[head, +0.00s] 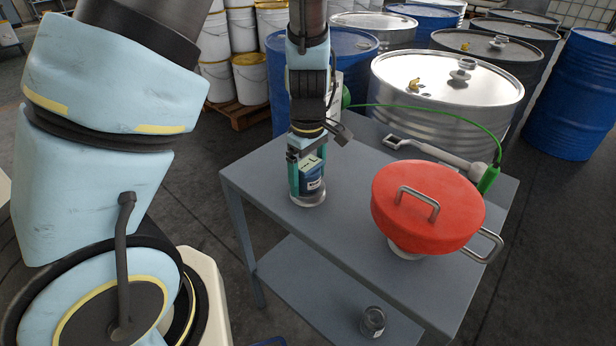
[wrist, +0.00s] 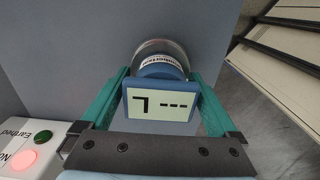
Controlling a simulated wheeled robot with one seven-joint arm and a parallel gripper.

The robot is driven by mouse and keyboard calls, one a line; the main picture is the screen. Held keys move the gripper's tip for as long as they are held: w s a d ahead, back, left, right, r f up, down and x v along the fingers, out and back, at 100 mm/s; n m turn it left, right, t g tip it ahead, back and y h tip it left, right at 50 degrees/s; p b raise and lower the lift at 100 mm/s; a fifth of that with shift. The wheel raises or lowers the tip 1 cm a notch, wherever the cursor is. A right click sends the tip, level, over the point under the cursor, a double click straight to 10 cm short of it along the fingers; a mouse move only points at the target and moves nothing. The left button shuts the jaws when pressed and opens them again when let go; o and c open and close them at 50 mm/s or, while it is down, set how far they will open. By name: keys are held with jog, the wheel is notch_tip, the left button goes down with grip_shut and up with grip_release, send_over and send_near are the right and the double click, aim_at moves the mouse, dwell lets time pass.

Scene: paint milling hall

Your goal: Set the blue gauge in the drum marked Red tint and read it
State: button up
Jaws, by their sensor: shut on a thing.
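My gripper (head: 307,172) has its teal fingers shut on the blue gauge (head: 313,186), low over the grey table. The gauge stands upright in or on a clear round holder (head: 308,200); whether it is lifted clear I cannot tell. In the wrist view the gauge (wrist: 160,70) sits between the fingers (wrist: 160,105), its pale screen showing an L-like mark, upside down, and dashes. A steel drum (head: 445,80) with a yellow cap and a metal bung stands behind the table. No drum label reading Red tint is legible, so I cannot tell which drum it is.

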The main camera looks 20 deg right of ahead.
notch_tip(320, 180, up, 10)
jog(key=shift+r+p, duration=0.2)
jog(key=shift+p, duration=0.25)
notch_tip(320, 180, up, 10)
jog(key=p, duration=1)
jog(key=shift+r+p, duration=0.25)
jog(key=shift+p, duration=0.05)
